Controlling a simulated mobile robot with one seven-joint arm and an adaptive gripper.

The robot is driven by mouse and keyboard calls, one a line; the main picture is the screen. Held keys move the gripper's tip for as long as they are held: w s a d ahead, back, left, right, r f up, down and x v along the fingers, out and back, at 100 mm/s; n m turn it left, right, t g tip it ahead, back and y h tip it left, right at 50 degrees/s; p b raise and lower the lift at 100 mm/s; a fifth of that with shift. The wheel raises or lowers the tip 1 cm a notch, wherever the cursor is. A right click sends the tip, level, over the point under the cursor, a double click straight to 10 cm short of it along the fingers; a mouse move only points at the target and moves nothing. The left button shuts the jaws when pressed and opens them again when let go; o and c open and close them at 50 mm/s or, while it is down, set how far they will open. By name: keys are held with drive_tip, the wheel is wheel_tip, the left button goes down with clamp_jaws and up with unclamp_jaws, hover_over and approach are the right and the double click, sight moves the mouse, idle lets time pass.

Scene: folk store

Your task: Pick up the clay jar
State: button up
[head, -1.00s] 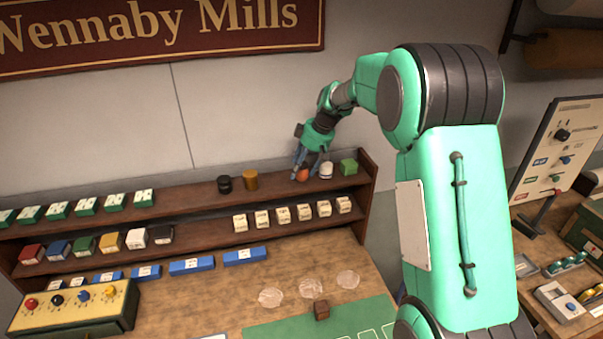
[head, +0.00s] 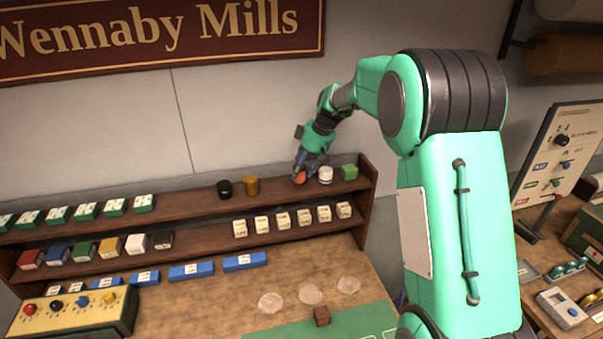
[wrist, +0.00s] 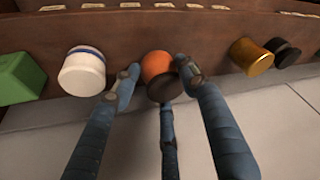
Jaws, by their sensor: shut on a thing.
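The clay jar (wrist: 156,63) is orange with a dark cap and sits between my gripper's fingers in the wrist view. It also shows as a small orange shape in the head view (head: 299,178), partly hidden by the fingers. My gripper (wrist: 158,77) is shut on it, with blue fingers at its left and right sides and a third finger below it in the picture. The jar is at the top shelf, and I cannot tell whether it still touches the board.
A white jar (head: 325,174) and a green block (head: 348,172) stand close to the right on the top shelf (head: 280,190). An amber jar (head: 251,186) and a black jar (head: 224,188) stand to the left. The shelf's side panel (head: 368,185) rises at the right end.

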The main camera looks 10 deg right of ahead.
wheel_tip(320, 180, up, 2)
drive_tip(key=shift+s+r, duration=0.15)
drive_tip(key=shift+s, duration=0.15)
drive_tip(key=s+r+b, duration=0.1)
drive_tip(key=s, duration=1.4)
drive_tip(key=shift+s+a+r+b, duration=0.2)
drive_tip(key=shift+b, duration=0.1)
